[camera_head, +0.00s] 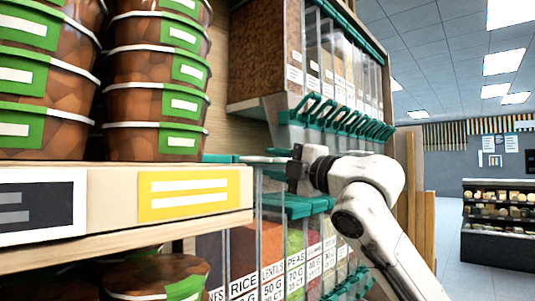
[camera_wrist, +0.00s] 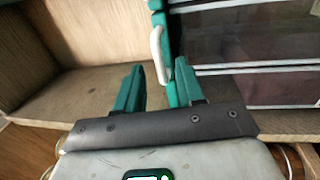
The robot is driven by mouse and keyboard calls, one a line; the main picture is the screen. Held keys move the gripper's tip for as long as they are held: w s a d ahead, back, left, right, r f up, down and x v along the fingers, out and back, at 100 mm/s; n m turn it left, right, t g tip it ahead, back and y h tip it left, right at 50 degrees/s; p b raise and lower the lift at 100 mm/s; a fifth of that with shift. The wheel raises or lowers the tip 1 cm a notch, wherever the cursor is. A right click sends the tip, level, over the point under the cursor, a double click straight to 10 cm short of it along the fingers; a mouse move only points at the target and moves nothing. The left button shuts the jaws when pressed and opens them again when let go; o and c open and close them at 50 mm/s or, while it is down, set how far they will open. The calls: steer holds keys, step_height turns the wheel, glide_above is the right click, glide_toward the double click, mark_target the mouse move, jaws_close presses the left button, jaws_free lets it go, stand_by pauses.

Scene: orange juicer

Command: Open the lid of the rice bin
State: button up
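The rice bin (camera_head: 243,243) is a clear bin labelled RICE in the lower row, partly hidden by the wooden shelf at left. A pale strip and teal edges show above it; I cannot tell how far its lid is raised. My gripper (camera_head: 294,168) is at the bin tops, just right of that strip. In the wrist view my gripper (camera_wrist: 154,88) has its two teal fingers apart. A white curved handle (camera_wrist: 156,45) on a teal edge (camera_wrist: 174,35) reaches between the fingers, close to the right one. I cannot tell whether they touch.
More bins with teal lids (camera_head: 298,205), such as lentils and peas, stand right of the rice bin. Dispensers with teal levers (camera_head: 335,115) hang close above my gripper. A wooden shelf (camera_head: 115,205) with stacked tubs (camera_head: 155,100) juts out at left. The aisle at right is clear.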

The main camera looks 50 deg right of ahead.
steer(key=shift+w+r+p, duration=0.2)
steer(key=shift+w+p, duration=0.1)
steer(key=shift+w, duration=0.9)
steer(key=shift+c, duration=0.3)
jaws_close()
